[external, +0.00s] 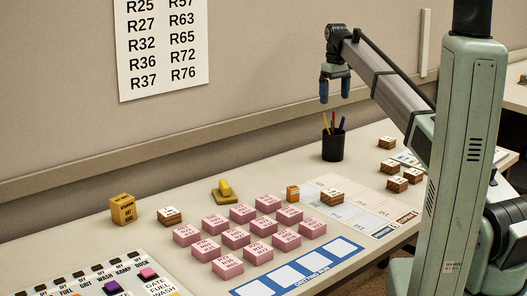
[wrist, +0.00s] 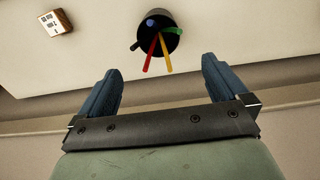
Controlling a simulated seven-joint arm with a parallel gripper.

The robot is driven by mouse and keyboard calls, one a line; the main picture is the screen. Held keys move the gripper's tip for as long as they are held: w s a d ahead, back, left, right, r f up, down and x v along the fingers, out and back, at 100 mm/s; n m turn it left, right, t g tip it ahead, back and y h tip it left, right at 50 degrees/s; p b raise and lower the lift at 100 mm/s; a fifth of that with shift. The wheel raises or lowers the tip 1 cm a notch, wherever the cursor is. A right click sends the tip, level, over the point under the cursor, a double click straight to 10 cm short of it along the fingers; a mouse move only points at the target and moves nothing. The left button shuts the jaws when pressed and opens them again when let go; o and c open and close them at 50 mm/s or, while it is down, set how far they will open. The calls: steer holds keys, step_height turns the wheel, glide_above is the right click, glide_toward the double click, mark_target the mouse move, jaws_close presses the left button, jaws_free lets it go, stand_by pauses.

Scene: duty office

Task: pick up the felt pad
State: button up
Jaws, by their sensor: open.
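A yellow piece with a raised part (external: 224,191) lies on the table behind the pink blocks in the external view. It may be the felt pad, but I cannot tell for sure. My gripper (external: 334,98) hangs high above the back of the table, to the right of this piece and well apart from it. In the wrist view my gripper (wrist: 160,68) is open, with nothing between its two blue fingers. The yellow piece does not show in the wrist view.
A black pen cup (external: 333,147) stands below my gripper; it also shows in the wrist view (wrist: 172,41). Several pink blocks (external: 236,237) fill the middle. An orange-yellow block (external: 122,209) and a wooden block (external: 169,216) stand left. The wall (external: 270,80) rises behind.

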steer(key=s+a+n, duration=0.2)
steer(key=s+a, duration=0.4)
steer(key=a, duration=0.6)
steer(key=n, duration=1.2)
glide_above(225, 183)
step_height(225, 183, down, 6)
steer(key=shift+w+f, duration=0.15)
steer(key=shift+f, duration=6.45)
steer(key=shift+c, duration=0.5)
steer(key=c, duration=0.7)
